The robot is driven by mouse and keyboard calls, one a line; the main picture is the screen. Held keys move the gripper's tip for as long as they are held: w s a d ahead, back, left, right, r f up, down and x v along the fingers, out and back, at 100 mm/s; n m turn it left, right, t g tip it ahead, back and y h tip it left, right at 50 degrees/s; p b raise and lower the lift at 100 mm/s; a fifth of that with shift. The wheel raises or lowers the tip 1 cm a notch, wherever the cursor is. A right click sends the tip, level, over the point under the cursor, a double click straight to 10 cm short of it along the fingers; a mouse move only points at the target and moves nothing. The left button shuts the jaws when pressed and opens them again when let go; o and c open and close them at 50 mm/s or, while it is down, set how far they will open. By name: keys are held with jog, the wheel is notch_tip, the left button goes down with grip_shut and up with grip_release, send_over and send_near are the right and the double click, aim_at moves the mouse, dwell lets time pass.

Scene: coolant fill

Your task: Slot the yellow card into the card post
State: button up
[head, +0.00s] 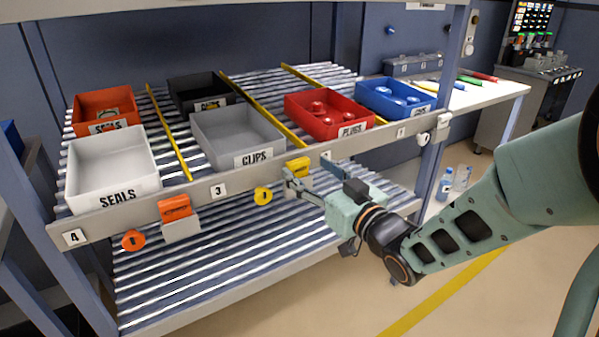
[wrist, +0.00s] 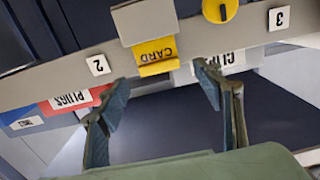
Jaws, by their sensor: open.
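The yellow card (wrist: 156,55) sticks out of a grey holder (wrist: 144,20) on the shelf's front rail, between the number 2 and number 3 labels. In the head view the yellow card (head: 298,166) shows just beyond my gripper, which hides most of the holder. My gripper (head: 308,178) is open and empty. In the wrist view its two fingers (wrist: 164,92) stand apart on either side below the card in the picture, with a visible gap to it. The wrist picture is upside down. I cannot tell how deep the card sits.
An orange card (head: 174,207) sits in a similar grey holder (head: 182,230) further left. A yellow round tag (head: 263,195) hangs by the number 3 label. A grey clips bin (head: 237,136) and red plugs bin (head: 327,112) stand behind the rail (head: 130,216).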

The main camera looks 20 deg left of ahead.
aim_at(300, 163)
jog(key=x, duration=0.3)
jog(key=shift+w+a, duration=0.1)
jog(key=shift+a, duration=0.05)
jog(key=shift+c, duration=0.3)
jog(key=c, duration=0.9)
jog(key=shift+r, duration=0.1)
